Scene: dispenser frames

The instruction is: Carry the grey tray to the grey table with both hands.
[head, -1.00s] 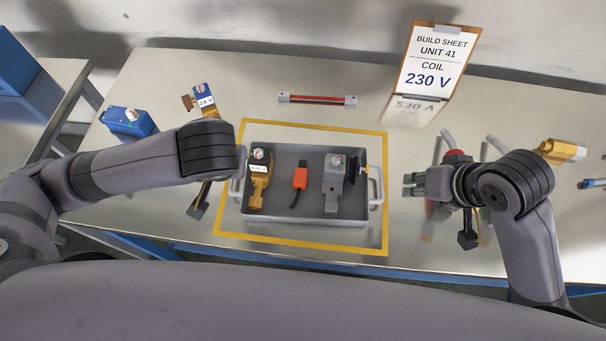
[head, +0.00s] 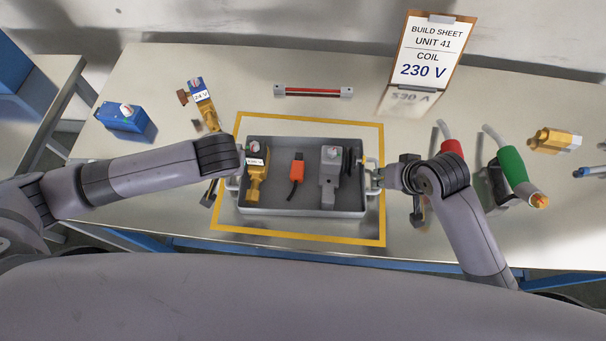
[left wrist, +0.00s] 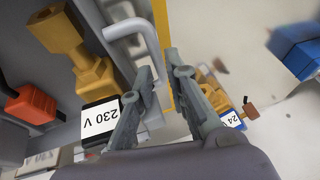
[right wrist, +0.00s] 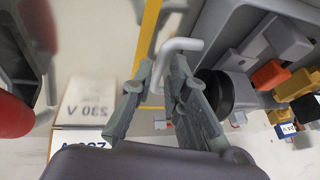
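The grey tray (head: 300,211) sits inside a yellow outline on the table in front of me. It holds a brass valve with a black 230 V coil (head: 256,180), an orange connector (head: 297,170) and a grey block (head: 329,175). My left gripper (left wrist: 158,66) is open, its fingers either side of the left tray handle (left wrist: 147,38); my wrist mostly hides this in the head view. My right gripper (right wrist: 158,66) is open at the right tray handle (right wrist: 183,44), which reaches between its fingers. It also shows in the head view (head: 375,178).
A second light-topped table (head: 58,75) with a blue box stands at the left, across a gap. A blue part (head: 121,118) and a 24 V valve (head: 203,98) lie left of the tray. A build sheet (head: 424,55) reads 230 V. Tools stand at the right.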

